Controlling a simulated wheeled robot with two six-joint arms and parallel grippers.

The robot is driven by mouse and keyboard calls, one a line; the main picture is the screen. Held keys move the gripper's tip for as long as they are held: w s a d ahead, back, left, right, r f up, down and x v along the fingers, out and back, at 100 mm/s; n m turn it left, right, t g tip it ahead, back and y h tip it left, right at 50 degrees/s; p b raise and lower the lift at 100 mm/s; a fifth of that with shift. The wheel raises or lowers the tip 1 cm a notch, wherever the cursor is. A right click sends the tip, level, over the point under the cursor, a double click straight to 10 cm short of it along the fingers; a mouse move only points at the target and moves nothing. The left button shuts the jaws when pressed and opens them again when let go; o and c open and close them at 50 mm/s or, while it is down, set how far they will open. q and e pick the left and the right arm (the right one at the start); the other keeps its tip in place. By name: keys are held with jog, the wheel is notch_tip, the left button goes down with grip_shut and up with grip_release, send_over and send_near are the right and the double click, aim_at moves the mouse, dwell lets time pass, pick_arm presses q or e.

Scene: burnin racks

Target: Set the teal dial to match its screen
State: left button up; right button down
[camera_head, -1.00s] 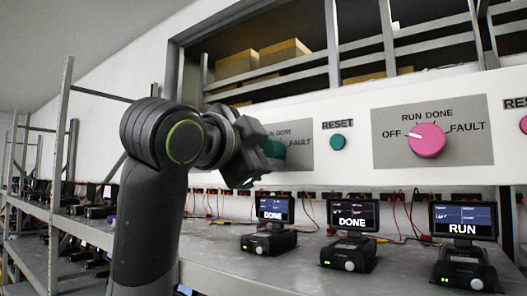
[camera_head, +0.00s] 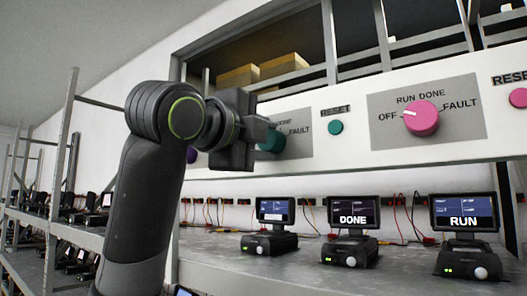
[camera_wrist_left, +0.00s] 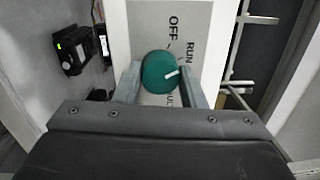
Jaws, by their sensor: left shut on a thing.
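The teal dial (camera_head: 269,141) is on the white panel, partly hidden by my left gripper (camera_head: 252,140). In the left wrist view, my left gripper (camera_wrist_left: 161,82) is shut on the teal dial (camera_wrist_left: 158,72), with one finger on each side. The dial's white mark points right, just past the word RUN; OFF is above and the end of FAULT below. DONE is hidden behind a finger there. The screen below the dial (camera_head: 273,209) has a pale label too small to read. My right gripper is out of view.
A pink dial (camera_head: 421,119) is on the panel to the right, its mark toward OFF. Teal reset button (camera_head: 336,128) lies between the dials. Other screens read DONE (camera_head: 353,211) and RUN (camera_head: 463,212). The devices stand on a grey shelf (camera_head: 215,262).

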pick_arm(q)
jog(key=m+b, duration=0.1)
jog(key=m, duration=0.9)
jog(key=shift+f+m+h+b, duration=0.2)
jog(key=shift+m+h+b, duration=0.2)
jog(key=o, duration=1)
jog(key=shift+r, duration=0.1)
jog(key=b+v, duration=0.7)
jog(key=v, duration=1)
jog(key=shift+a+r+b, duration=0.15)
jog(key=shift+a+b, duration=0.05)
jog(key=shift+b, duration=0.2)
